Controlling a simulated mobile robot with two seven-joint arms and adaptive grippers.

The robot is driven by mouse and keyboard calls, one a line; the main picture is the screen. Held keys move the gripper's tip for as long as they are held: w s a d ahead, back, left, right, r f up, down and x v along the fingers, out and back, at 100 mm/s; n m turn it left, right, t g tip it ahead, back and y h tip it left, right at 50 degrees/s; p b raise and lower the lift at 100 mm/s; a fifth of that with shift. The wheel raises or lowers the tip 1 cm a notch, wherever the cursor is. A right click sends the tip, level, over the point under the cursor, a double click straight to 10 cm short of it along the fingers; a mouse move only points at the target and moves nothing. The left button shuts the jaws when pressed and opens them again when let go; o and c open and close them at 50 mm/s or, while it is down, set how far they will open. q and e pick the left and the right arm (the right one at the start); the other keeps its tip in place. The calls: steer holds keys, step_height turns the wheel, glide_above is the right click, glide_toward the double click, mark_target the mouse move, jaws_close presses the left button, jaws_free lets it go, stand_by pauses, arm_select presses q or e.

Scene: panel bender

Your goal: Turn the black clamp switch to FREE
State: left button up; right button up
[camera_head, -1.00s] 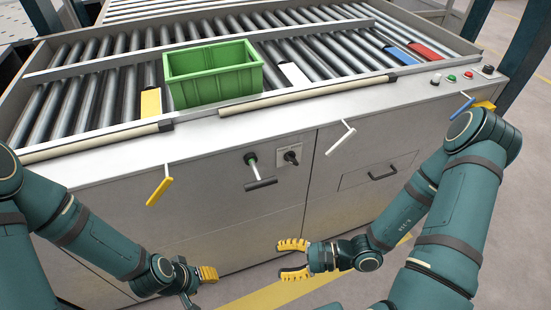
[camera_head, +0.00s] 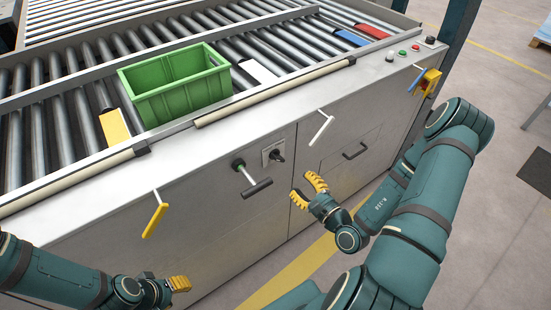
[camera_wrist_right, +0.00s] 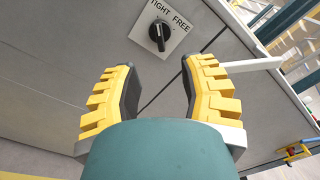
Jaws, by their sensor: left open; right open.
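The black clamp switch (camera_head: 277,156) sits on a light square plate on the machine's front panel. In the right wrist view the switch (camera_wrist_right: 159,36) shows large, with the words TIGHT and FREE above it; its knob stands about upright in that picture. My right gripper (camera_head: 308,190) is open and empty, just below and to the right of the switch. In the right wrist view its yellow fingers (camera_wrist_right: 158,95) are spread, with the switch beyond the gap between them. My left gripper (camera_head: 182,284) is open and low at the left, away from the switch.
A black T-handle (camera_head: 257,188) juts out left of the switch. A white lever (camera_head: 320,128) hangs to its right and a yellow lever (camera_head: 155,219) to the far left. A green crate (camera_head: 178,95) stands on the rollers. A drawer handle (camera_head: 355,151) is further right.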

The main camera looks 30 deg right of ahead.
mark_target(279, 160)
steer(key=w, duration=0.8)
steer(key=w+a+b, duration=0.1)
steer(key=w, duration=0.3)
steer(key=shift+o, duration=0.2)
jaws_close()
